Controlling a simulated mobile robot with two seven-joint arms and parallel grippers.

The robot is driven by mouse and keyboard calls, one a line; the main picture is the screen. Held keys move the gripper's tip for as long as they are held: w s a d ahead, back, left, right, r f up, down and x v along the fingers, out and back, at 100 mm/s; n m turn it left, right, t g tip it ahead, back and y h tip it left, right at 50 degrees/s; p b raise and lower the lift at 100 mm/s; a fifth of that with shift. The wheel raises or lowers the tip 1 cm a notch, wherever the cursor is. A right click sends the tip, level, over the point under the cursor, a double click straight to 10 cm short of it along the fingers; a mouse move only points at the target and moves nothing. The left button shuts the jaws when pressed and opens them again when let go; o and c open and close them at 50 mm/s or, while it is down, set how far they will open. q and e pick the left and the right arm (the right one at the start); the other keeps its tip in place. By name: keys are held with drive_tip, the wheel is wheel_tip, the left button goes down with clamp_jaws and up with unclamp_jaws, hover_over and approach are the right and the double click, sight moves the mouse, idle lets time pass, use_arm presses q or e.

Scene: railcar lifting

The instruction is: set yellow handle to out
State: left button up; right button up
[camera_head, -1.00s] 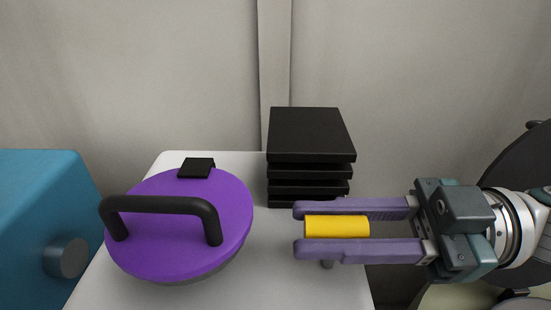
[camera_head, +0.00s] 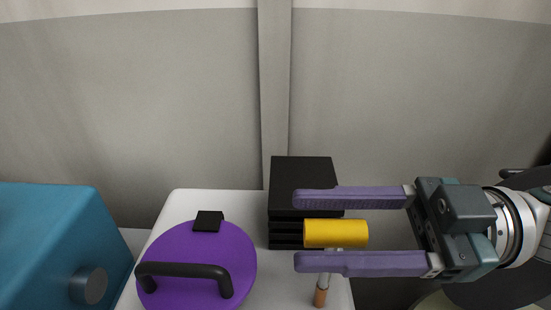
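The yellow handle (camera_head: 336,233) is a short horizontal cylinder in front of the black stack. A thin metal stem with a copper-coloured lower part (camera_head: 321,296) shows below it. My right gripper (camera_head: 318,230) comes in from the right with its two purple fingers on either side of the handle, one above and one below in the picture. The fingers are open, with visible gaps between them and the handle. My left gripper is not in view.
A black stack of slabs (camera_head: 304,172) stands on the white table (camera_head: 187,203) just behind the handle. A purple round lid (camera_head: 194,247) with a black bar handle is left of it. A blue box (camera_head: 55,235) with a grey knob stands at far left.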

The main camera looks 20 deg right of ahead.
drive_tip(key=shift+f, duration=0.1)
drive_tip(key=shift+d, duration=0.3)
drive_tip(key=b+v, duration=0.2)
drive_tip(key=v, duration=0.7)
drive_tip(key=shift+d, duration=0.2)
drive_tip(key=shift+s, duration=0.15)
